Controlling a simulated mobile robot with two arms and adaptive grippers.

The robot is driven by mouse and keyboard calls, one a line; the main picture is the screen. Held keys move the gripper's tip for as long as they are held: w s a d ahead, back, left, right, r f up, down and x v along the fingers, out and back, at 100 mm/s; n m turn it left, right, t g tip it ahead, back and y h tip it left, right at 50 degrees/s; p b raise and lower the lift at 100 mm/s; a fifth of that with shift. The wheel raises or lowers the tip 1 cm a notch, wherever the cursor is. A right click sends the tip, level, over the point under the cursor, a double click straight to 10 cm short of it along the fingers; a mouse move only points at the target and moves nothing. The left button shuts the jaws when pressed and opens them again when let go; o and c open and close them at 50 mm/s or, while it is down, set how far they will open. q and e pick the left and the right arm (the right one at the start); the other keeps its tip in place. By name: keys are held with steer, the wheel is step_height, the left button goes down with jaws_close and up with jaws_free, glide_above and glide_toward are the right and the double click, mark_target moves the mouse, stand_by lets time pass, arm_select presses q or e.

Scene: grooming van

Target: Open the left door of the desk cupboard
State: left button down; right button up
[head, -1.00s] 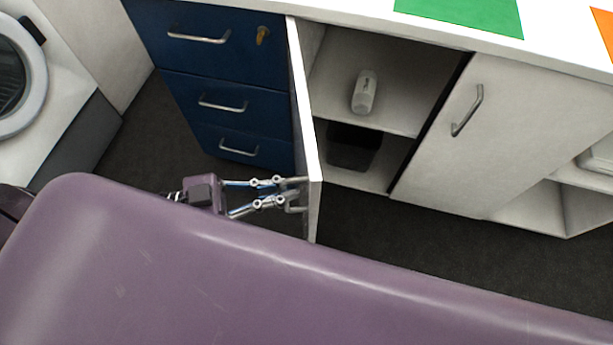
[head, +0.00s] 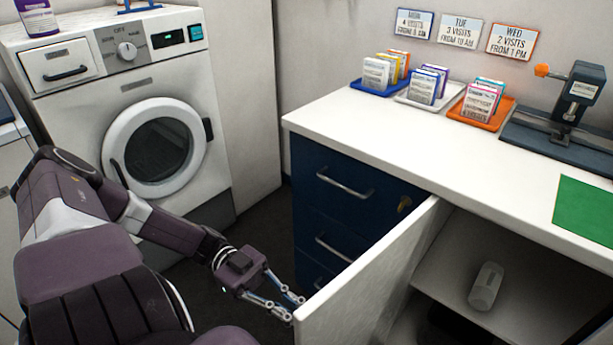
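The left door (head: 365,277) of the desk cupboard stands wide open, swung out from the desk front, with its pale inner face toward me. The open cupboard shows a shelf (head: 540,308) with a white bottle (head: 486,287) on it. My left gripper (head: 292,307) is at the outer side of the door, by its free edge. The fingertips are partly hidden by the door. The door's handle is hidden, so I cannot tell whether the fingers hold it. My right gripper is not in view.
Blue drawers (head: 335,215) with metal handles are left of the cupboard. A washing machine (head: 130,110) stands at the back left. The white desk top (head: 430,145) carries card trays, a dark clamp-like device (head: 570,105) and a green mat (head: 590,222). Dark floor shows between machine and drawers.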

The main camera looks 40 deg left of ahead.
arm_select(q)
steer(key=c, duration=2.1)
jaws_free()
steer(key=a, duration=0.4)
steer(key=s+a, duration=0.1)
steer(key=a, duration=0.7)
steer(key=shift+s, duration=0.4)
